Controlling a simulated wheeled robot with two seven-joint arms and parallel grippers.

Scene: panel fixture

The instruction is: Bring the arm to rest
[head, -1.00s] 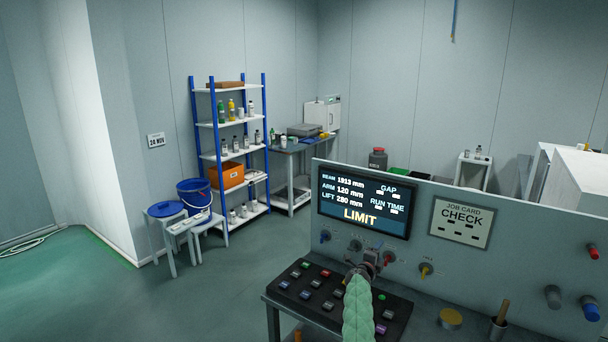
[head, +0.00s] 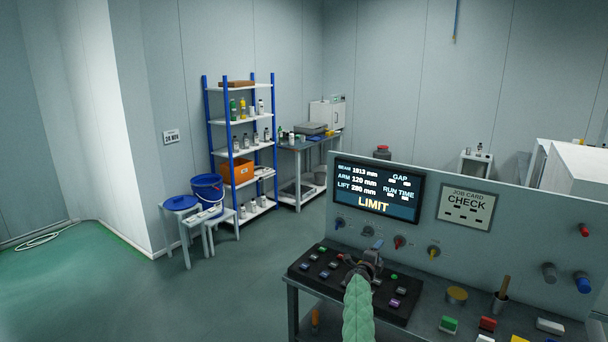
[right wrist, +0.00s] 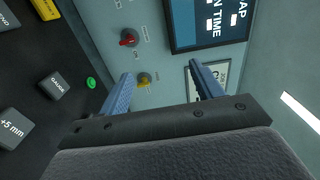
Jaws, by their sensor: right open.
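My right gripper (head: 372,254) is over the black button box in front of the panel, at the end of my green-sleeved arm. In the right wrist view my right gripper (right wrist: 163,84) is open, its two blue-grey fingers apart with nothing between them. Beyond the fingers are the panel face and a yellow knob (right wrist: 144,80). I cannot tell from the head view how far the fingertips are from the panel. The panel screen (head: 376,190) reads LIMIT, and a job card (head: 466,207) reads CHECK. My left gripper is not in view.
The button box (head: 325,262) lies on the bench below a row of knobs, including a red knob (head: 400,242). A yellow round object (head: 457,295) and a cup with a handle (head: 500,300) stand to the right. Open floor lies left of the bench.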

